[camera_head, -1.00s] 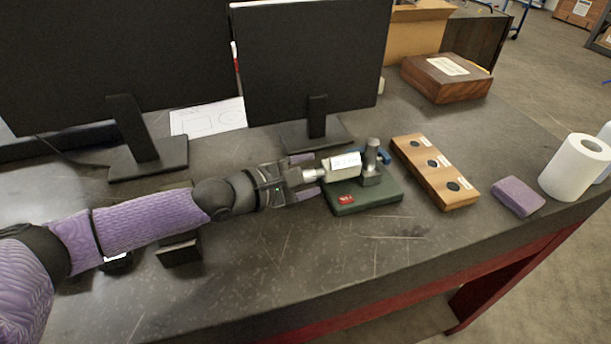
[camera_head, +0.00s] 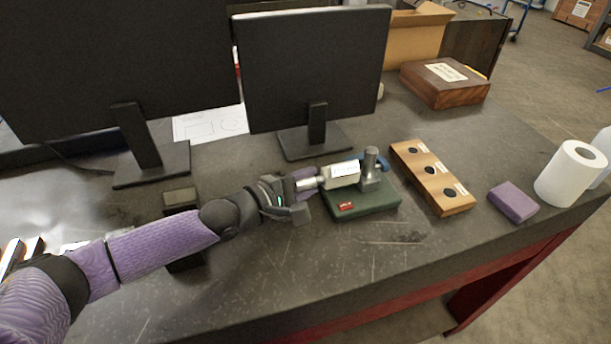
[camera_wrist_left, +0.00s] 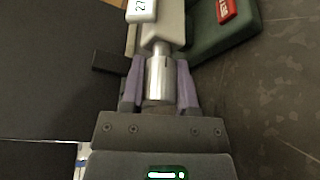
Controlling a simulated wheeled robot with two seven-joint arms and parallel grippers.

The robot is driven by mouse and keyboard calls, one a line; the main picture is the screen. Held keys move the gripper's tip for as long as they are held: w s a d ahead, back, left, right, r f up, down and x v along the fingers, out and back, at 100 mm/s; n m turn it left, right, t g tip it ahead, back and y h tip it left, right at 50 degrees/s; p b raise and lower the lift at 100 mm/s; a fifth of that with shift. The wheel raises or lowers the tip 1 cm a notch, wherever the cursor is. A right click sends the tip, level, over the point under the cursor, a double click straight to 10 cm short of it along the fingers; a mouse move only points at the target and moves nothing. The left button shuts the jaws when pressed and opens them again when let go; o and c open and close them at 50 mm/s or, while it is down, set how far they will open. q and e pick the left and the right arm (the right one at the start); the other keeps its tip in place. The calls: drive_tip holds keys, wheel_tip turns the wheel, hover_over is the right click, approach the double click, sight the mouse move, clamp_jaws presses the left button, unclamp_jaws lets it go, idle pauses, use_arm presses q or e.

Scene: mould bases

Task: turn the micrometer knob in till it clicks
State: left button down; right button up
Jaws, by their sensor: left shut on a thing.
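The micrometer (camera_head: 341,175) is a light grey body with a small display, held over a dark green base (camera_head: 362,204) with a red label. Its silver knob (camera_wrist_left: 160,80) points toward my left gripper. My left gripper (camera_head: 302,190) has its purple fingers on either side of the knob, and it is shut on it. The fingers also show in the left wrist view (camera_wrist_left: 160,88). The display is only partly in the wrist view and its reading is cut off. My right gripper is not in view.
A wooden block with black round inserts (camera_head: 433,177) lies right of the base. A purple block (camera_head: 513,202) and a white paper roll (camera_head: 570,174) stand farther right. A monitor (camera_head: 312,70) stands close behind the gripper. The table front is clear.

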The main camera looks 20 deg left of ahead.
use_arm(q)
drive_tip(key=shift+m, duration=0.3)
drive_tip(key=shift+c, duration=1.8)
unclamp_jaws()
drive_tip(key=p+v, duration=0.2)
drive_tip(key=v, duration=0.6)
drive_tip(key=shift+s+a, duration=0.2)
drive_tip(key=shift+s, duration=0.15)
drive_tip(key=shift+s+a, duration=0.35)
drive_tip(key=shift+s, duration=0.1)
